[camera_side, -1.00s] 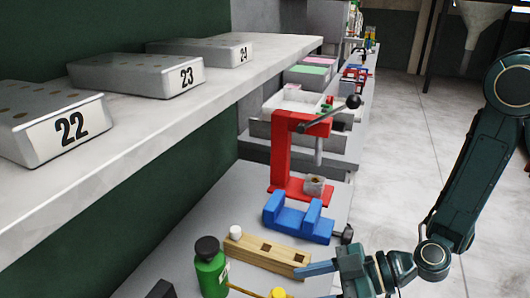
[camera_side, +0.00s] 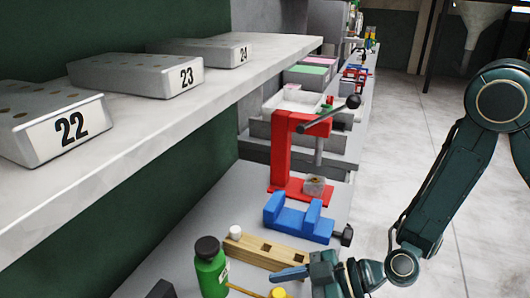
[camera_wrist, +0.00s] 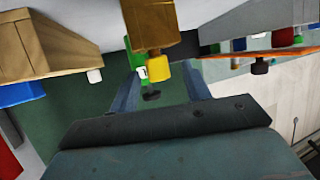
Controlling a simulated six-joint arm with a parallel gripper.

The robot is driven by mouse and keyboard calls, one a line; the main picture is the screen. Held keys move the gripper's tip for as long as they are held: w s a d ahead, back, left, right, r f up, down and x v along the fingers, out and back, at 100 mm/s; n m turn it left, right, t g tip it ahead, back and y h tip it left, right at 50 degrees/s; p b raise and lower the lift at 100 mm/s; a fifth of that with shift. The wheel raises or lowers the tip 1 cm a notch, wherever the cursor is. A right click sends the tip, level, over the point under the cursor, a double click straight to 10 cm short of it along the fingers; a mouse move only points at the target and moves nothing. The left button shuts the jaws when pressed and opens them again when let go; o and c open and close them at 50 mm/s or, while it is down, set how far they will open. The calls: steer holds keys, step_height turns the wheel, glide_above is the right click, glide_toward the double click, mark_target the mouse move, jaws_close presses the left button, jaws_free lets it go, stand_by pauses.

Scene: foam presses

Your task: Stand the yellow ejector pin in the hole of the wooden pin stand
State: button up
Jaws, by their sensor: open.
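The yellow ejector pin (camera_side: 278,293) shows its yellow head and thin shaft at the bottom edge in the side view. In the wrist view its yellow head (camera_wrist: 157,71) appears just beyond my fingertips, against a wooden block. The wooden pin stand (camera_side: 283,256) lies behind it in the side view, with square dark openings on top and a white knob at its left end. It also shows at upper left in the wrist view (camera_wrist: 42,45). My gripper (camera_side: 276,274) is open and empty, above and close to the yellow head; the wrist view shows both fingers (camera_wrist: 160,82) apart.
A green bottle (camera_side: 211,275) with a black cap stands left of the pin. A blue block (camera_side: 300,218) and a red lever press (camera_side: 284,160) stand behind the stand. A grey shelf with numbered blocks (camera_side: 60,125) overhangs at left. The floor at right is clear.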

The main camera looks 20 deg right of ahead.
steer(key=shift+x, duration=1.35)
steer(key=shift+c, duration=0.2)
jaws_close()
